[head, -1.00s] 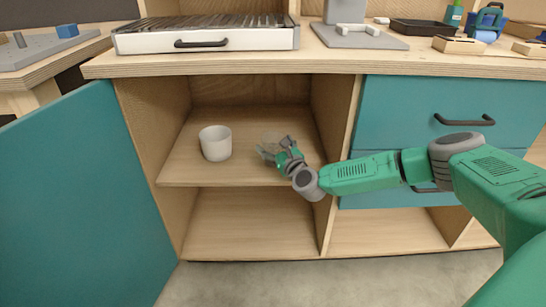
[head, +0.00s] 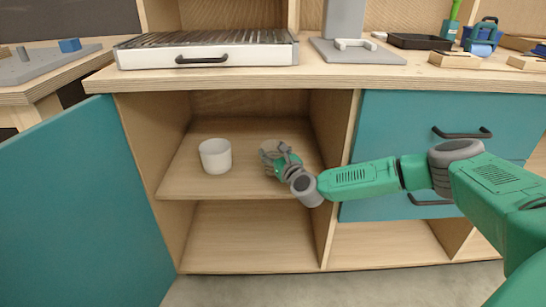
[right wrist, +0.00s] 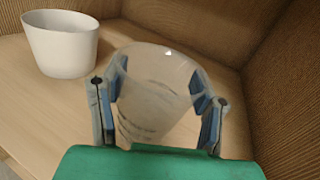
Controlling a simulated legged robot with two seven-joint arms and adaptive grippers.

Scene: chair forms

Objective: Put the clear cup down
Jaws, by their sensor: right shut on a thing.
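The clear cup (right wrist: 158,85) is between the fingers of my right gripper (right wrist: 157,95) in the right wrist view. The gripper is shut on it, with a finger against each side. In the head view my right gripper (head: 283,160) reaches into the open cupboard, over the upper shelf (head: 240,185), and the clear cup (head: 268,147) shows faintly at its tip. The cup looks upright. I cannot tell whether its base touches the shelf. My left gripper is not in view.
A white cup (head: 215,156) stands on the same shelf to the left, apart from the clear cup; it also shows in the right wrist view (right wrist: 62,45). The cupboard's right wall (head: 331,130) is close to my gripper. A teal door (head: 85,200) stands open at left.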

